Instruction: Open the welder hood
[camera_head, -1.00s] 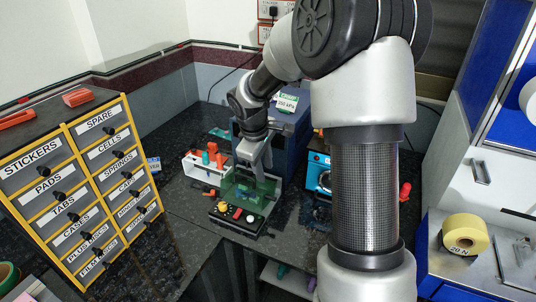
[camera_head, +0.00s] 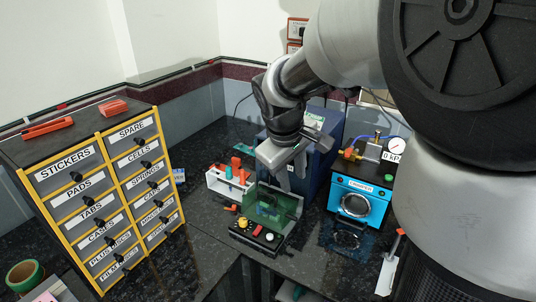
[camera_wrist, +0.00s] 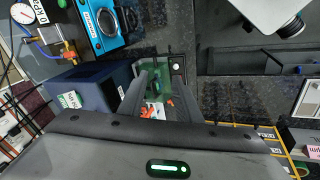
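The welder (camera_head: 247,240) is a low black unit with yellow, red and white knobs on its front, standing on the dark bench. Its hood (camera_head: 291,203) is a green see-through cover behind the knobs; I cannot tell for sure how far it is tilted. My gripper (camera_head: 280,166) is just above the hood's top edge, pointing down, with nothing seen in it. In the wrist view the hood (camera_wrist: 152,69) shows beyond my two grey fingers (camera_wrist: 150,100), which stand apart. Contact with the hood is not visible.
A dark blue box (camera_head: 322,145) stands right behind the welder. A blue machine (camera_head: 364,200) with a round port is to its right, a white holder (camera_head: 221,186) with orange and teal tools to its left. A labelled drawer cabinet (camera_head: 97,200) stands at left.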

